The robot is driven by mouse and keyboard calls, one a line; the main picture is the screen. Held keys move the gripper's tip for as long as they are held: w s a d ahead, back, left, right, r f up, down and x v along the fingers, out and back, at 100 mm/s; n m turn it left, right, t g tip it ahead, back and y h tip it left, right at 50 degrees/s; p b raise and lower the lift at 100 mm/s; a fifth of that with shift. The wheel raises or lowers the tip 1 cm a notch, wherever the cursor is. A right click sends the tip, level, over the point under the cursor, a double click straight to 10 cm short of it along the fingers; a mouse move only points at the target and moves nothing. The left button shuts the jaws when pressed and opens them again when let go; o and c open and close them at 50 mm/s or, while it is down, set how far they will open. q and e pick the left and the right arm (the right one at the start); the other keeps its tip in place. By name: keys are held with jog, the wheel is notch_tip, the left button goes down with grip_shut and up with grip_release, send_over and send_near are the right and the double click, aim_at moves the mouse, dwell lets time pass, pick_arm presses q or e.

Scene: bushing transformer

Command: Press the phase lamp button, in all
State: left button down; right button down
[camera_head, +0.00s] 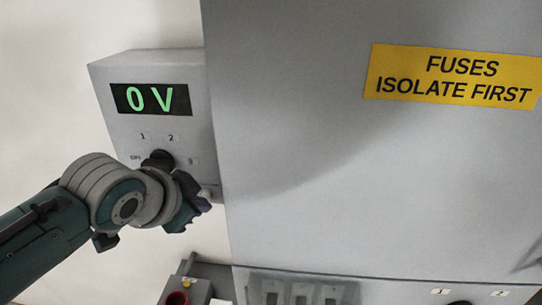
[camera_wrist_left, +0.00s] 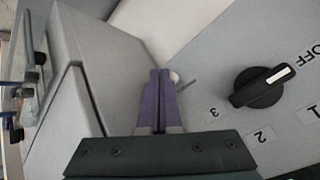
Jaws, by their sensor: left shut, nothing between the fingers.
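A grey meter box (camera_head: 110,82) on the wall has a black display (camera_head: 150,99) reading 0V in green. Its black rotary knob (camera_head: 158,157) is partly behind my left arm; in the left wrist view the knob (camera_wrist_left: 257,92) points its white mark at OFF. My left gripper (camera_head: 204,201) is at the box's lower right corner, its purple fingers (camera_wrist_left: 160,75) shut and empty. A pale round part (camera_wrist_left: 174,77), possibly the phase lamp button, shows just beyond the fingertips. I cannot tell whether they touch it. My right gripper is not in view.
A large grey cabinet (camera_head: 300,170) with a yellow "FUSES ISOLATE FIRST" label (camera_head: 455,76) stands close on the right of the meter box. Below are a small box with a red round part (camera_head: 177,298) and a row of grey switches (camera_head: 301,292). Bare wall lies left.

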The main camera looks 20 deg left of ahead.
pick_arm(q)
jog(key=shift+w+a, duration=0.1)
jog(key=shift+w, duration=0.3)
dwell(0.4)
dwell(0.4)
jog(key=shift+s+d+p, duration=0.2)
jog(key=shift+s+p, duration=0.35)
jog(key=shift+s, duration=0.25)
jog(key=s+p, duration=0.1)
jog(key=s, duration=0.1)
jog(key=s+d+p, duration=0.1)
jog(key=s+p, duration=0.1)
jog(key=s, duration=0.1)
jog(key=shift+d, duration=0.1)
dwell(0.6)
